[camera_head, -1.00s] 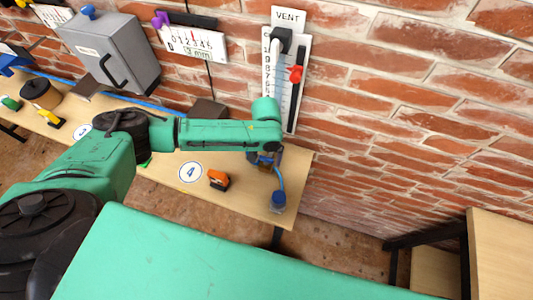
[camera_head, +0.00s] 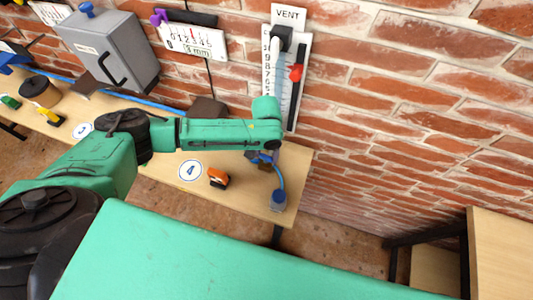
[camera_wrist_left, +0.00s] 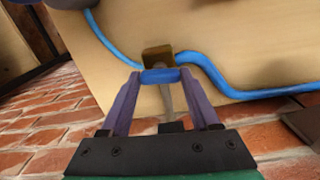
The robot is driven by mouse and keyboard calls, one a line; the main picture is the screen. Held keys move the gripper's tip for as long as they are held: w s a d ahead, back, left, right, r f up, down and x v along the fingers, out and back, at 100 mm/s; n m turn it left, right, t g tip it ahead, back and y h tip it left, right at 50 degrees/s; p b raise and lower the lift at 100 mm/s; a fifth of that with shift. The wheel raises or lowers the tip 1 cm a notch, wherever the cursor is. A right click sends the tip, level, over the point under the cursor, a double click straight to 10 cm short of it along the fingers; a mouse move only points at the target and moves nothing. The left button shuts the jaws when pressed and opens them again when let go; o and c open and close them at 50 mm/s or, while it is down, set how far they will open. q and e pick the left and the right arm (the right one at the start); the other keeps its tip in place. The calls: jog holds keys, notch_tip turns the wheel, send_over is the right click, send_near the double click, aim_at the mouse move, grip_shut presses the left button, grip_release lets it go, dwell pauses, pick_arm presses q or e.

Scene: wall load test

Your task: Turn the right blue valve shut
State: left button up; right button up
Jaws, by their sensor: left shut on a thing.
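The blue valve handle (camera_wrist_left: 160,76) sits on a brown-gold valve body (camera_wrist_left: 157,54) in the blue line, centred in the left wrist view. My left gripper (camera_wrist_left: 160,82) has its two purple fingers on either side of the handle and is shut on it. In the head view my left gripper (camera_head: 263,157) is at the right end of the bench, under the green wrist, which hides much of it and the valve. My right gripper is not in view.
The blue hose (camera_head: 281,180) leads to a blue-topped pot (camera_head: 278,200) at the bench corner. An orange-handled block (camera_head: 218,178) and a round label 4 (camera_head: 190,171) lie left of it. The VENT gauge (camera_head: 290,70) with a red pointer (camera_head: 296,73) hangs on the brick wall behind.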

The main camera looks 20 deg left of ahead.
aim_at(266, 156)
pick_arm(q)
jog(key=m, duration=0.8)
jog(key=shift+m, duration=0.3)
jog(key=m, duration=0.4)
jog(key=shift+m, duration=2)
jog(key=o, duration=1.4)
jog(key=shift+c, duration=0.2)
notch_tip(266, 156, up, 15)
jog(key=b, duration=0.2)
jog(key=shift+f+b, duration=0.2)
jog(key=shift+b, duration=0.15)
